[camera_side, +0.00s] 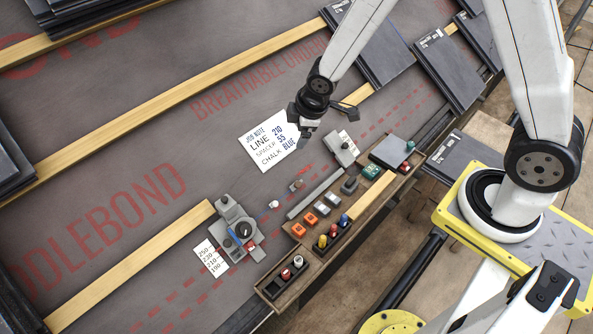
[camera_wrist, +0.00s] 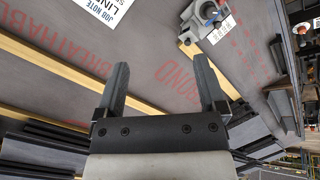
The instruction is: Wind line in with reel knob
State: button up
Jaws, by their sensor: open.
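A grey device with a round black knob (camera_side: 244,230), likely the reel, sits on the membrane at lower centre in the side view, at the end of a timber batten. It has blue and red parts. The grey device (camera_wrist: 205,18) also shows at the top of the wrist view, beyond my fingers and apart from them. My gripper (camera_side: 306,131) is above the membrane by the job note in the side view, well up and right of the device. In the wrist view my gripper (camera_wrist: 164,75) has its two fingers spread with nothing between them.
The white job note (camera_side: 268,142) reads line 210, spacer 55, chalk blue. A number card (camera_side: 211,258) lies beside the device. A second grey device (camera_side: 341,149) stands right of the note. A wooden tray (camera_side: 376,198) holds small coloured parts. Slate stacks (camera_side: 445,70) stand upper right.

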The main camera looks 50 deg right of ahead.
jog(key=w+a+f+n+y, duration=0.1)
jog(key=w+a+f+n, duration=0.25)
jog(key=f, duration=0.25)
jog(key=w+a+f+n, duration=0.2)
jog(key=a+f+n, duration=0.1)
jog(key=f+n, duration=0.2)
jog(key=n+y, duration=0.3)
jog(key=n, duration=0.6)
send_near(246, 228)
jog(key=f, duration=0.1)
jog(key=shift+w+a+m, duration=0.25)
jog(key=shift+a, duration=0.1)
jog(key=shift+f, duration=0.15)
jog(key=shift+x, duration=3.75)
jog(key=shift+d, duration=0.1)
grip_shut()
